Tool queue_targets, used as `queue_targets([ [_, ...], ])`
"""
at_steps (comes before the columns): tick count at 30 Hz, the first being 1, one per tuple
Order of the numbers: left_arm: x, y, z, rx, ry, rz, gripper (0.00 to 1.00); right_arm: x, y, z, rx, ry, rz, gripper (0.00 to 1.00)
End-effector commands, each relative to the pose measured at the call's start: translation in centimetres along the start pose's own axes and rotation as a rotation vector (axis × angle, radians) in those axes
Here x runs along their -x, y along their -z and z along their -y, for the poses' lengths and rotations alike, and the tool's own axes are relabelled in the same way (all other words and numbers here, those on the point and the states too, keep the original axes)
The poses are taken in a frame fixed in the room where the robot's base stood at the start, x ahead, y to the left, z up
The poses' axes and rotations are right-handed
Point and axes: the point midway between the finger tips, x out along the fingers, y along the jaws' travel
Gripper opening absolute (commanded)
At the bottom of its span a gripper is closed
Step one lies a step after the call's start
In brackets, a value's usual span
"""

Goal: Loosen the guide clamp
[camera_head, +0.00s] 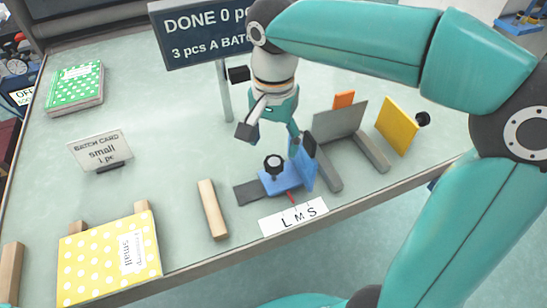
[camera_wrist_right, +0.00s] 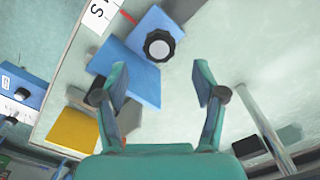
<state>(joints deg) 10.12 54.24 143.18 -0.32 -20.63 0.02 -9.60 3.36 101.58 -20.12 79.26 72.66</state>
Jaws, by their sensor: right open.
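The guide clamp is a blue block (camera_head: 280,181) with an upright blue plate and a round black knob (camera_head: 273,164) on top. It sits near the table's front edge, behind the white L M S scale card (camera_head: 293,216). The wrist view shows the blue guide (camera_wrist_right: 128,72) and the knob (camera_wrist_right: 159,45) ahead of my fingertips. My right gripper (camera_head: 278,139) is open and empty above and behind the knob, apart from it. Its spread fingers also show in the wrist view (camera_wrist_right: 158,82). My left gripper is not in view.
A grey plate (camera_head: 341,121) and a yellow panel (camera_head: 397,126) stand right of the guide. A wooden bar (camera_head: 212,209) lies to its left. A batch card (camera_head: 101,150), green dotted pad (camera_head: 75,87), yellow dotted pad (camera_head: 108,259) and sign (camera_head: 207,32) stand around.

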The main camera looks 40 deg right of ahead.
Motion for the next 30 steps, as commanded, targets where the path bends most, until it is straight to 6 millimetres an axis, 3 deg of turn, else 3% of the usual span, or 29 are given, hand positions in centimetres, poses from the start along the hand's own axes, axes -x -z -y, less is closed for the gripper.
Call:
queue_targets([
  [3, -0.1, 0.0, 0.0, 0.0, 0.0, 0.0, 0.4, -2.4, 0.0, -0.1, -0.001, -0.003, 0.002, 0.7],
  [9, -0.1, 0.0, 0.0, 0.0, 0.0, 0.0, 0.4, -4.9, 0.0, 0.0, -0.001, -0.002, 0.0, 0.7],
  [22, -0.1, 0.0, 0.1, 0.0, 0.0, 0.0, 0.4, -5.8, 0.0, 0.0, -0.001, 0.001, -0.001, 0.7],
  [30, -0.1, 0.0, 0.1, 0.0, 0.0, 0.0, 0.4, -5.7, 0.0, 0.0, -0.001, 0.001, 0.0, 0.25],
])
